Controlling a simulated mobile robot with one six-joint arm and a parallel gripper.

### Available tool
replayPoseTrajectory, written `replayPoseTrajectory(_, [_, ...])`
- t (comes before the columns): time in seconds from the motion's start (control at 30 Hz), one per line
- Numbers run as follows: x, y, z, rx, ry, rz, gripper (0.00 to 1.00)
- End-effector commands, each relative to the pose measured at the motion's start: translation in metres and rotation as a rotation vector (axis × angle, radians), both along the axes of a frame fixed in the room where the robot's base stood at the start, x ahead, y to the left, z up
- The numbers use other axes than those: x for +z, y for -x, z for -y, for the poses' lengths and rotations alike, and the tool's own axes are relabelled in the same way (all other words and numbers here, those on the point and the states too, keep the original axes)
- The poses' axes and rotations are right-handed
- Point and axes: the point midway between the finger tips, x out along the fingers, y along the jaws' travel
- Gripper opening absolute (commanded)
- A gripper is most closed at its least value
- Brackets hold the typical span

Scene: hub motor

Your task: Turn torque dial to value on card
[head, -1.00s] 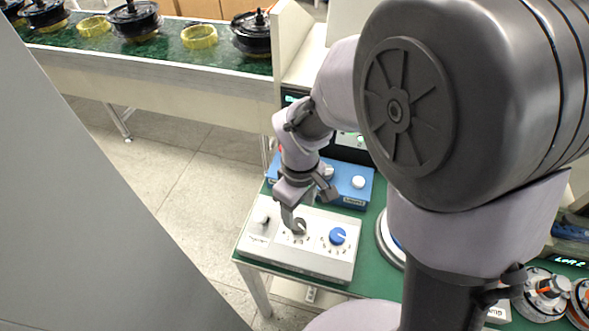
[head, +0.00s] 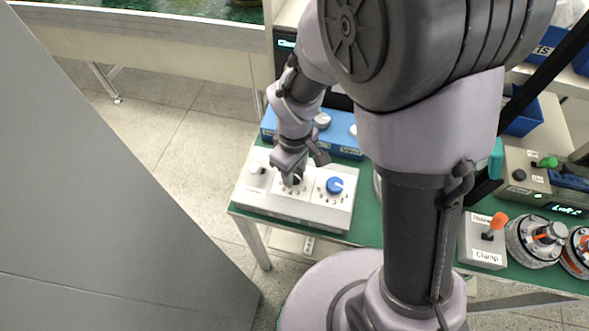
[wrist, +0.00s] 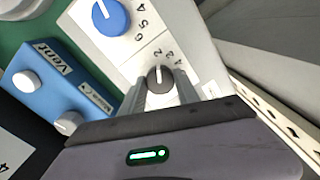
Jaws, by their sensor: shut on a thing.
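A white control box (head: 325,214) sits near the table's left end. It carries a dark grey dial (wrist: 160,76) with a white pointer line in the middle, and a blue dial (head: 334,185) to its right. In the wrist view, printed numbers ring the dark dial; the blue dial (wrist: 110,17) is above it, near a 4, 5 and 6. My gripper (wrist: 161,90) is shut on the dark dial, a finger on each side. In the head view my gripper (head: 292,180) largely covers this dial. A white surface with a "4" (wrist: 5,166) shows at the wrist view's lower left, only partly.
A blue box labelled Vent (wrist: 50,75) with white knobs stands just behind the white box. A Clamp box (head: 485,243) with an orange-tipped lever stands at right.

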Motion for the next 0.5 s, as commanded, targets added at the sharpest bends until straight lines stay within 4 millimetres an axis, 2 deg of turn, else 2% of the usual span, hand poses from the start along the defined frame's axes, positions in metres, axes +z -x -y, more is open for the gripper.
replayPoseTrajectory(0.27, [-0.0001, -0.0001, 0.0000, -0.035, 0.000, 0.000, 0.00])
replayPoseTrajectory(0.5, [-0.0004, -0.0004, -0.0001, -0.177, 0.000, 0.001, 0.00])
